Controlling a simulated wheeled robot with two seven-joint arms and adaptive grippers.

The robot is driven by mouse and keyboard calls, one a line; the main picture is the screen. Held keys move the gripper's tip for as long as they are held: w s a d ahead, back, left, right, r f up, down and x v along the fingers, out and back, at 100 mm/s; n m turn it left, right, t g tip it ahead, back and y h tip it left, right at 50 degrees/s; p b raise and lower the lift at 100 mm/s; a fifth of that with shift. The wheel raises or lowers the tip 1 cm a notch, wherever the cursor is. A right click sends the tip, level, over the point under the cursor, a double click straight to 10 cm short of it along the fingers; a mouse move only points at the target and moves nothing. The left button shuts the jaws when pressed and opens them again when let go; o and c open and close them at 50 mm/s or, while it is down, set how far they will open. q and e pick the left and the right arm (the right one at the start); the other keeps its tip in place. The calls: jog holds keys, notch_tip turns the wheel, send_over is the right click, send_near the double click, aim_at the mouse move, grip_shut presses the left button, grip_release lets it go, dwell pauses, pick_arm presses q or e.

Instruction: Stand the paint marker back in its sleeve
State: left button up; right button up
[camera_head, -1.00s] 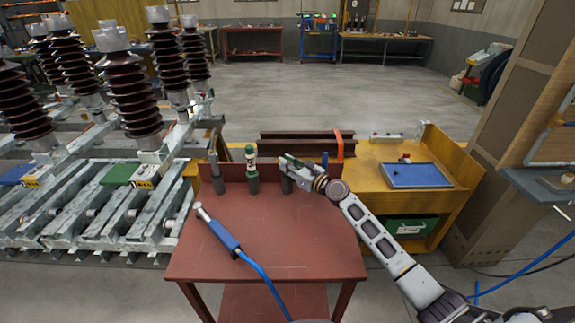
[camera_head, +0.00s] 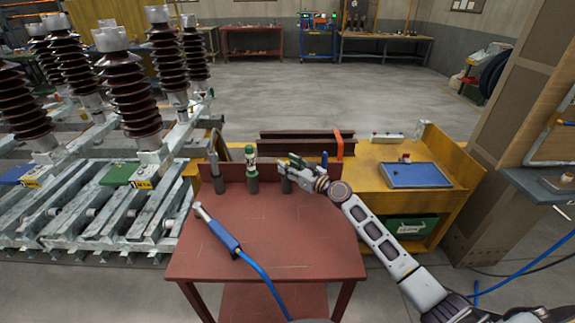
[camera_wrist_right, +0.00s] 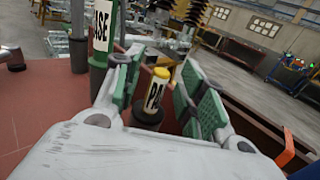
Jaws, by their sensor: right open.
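The paint marker (camera_wrist_right: 153,92), with a yellow top and a white label reading "PA", stands in a dark sleeve (camera_wrist_right: 146,119) in the right wrist view. My right gripper (camera_wrist_right: 155,70) is open, with one green-padded finger on each side of the marker. In the head view the right gripper (camera_head: 289,162) is over the rightmost sleeve (camera_head: 286,185) at the back of the red table and hides the marker. Whether a finger touches the marker is unclear. My left gripper is not in view.
A blue-handled tool with a hose (camera_head: 225,237) lies across the red table (camera_head: 310,250). An orange clamp (camera_head: 338,145) and steel beams (camera_head: 295,150) are behind. The table's right front is clear.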

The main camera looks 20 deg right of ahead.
jog(key=v, duration=1.1)
dwell(0.5)
jog(key=shift+s+r, duration=0.1)
dwell(0.6)
